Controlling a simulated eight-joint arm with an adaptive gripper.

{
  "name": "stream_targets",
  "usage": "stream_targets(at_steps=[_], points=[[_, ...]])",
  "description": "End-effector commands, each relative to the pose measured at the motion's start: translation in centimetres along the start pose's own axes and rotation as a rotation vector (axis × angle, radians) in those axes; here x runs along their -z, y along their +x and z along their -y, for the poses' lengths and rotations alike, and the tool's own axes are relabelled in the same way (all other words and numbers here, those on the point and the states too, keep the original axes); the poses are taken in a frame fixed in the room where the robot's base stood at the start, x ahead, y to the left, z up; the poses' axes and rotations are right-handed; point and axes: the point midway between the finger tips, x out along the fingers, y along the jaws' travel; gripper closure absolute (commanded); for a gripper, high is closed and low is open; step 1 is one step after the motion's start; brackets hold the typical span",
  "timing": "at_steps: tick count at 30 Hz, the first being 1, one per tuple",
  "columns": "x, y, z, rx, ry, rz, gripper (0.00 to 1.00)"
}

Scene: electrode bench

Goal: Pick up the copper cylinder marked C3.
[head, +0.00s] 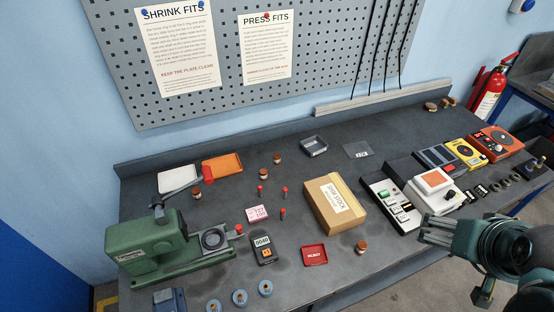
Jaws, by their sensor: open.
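Several short copper-brown cylinders stand on the dark bench, and any marks on them are too small to read, so I cannot tell which is C3. One copper cylinder (361,247) stands at the front, right of the red tray. Another copper cylinder (277,159) and a copper cylinder (264,173) stand near the middle back. A further copper cylinder (196,193) stands in front of the white tray. My gripper (426,230) is at the right, open and apart from all of them, with the nearest being the front cylinder to its left.
A cardboard box (335,204) stands mid-bench, with a white device (391,204) to its right. A green press (150,243) fills the left. Small red-topped pieces (284,192), a red tray (314,255), a meter (263,250) and blue discs (240,297) lie around.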

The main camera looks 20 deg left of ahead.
Motion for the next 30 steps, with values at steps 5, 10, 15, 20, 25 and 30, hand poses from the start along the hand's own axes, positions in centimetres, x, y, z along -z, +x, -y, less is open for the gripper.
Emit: stream_targets(at_steps=[5,10,15,20,25,30], points=[[0.0,0.0,0.0,0.0,0.0,0.0,0.53],[0.0,0.0,0.0,0.0,0.0,0.0,0.65],[0.0,0.0,0.0,0.0,0.0,0.0,0.65],[0.2,0.0,0.1,0.002,-0.006,0.002,0.65],[1.2,0.0,0.6,0.009,-0.034,0.012,0.65],[3.0,0.1,1.7,0.023,-0.092,0.034,0.65]])
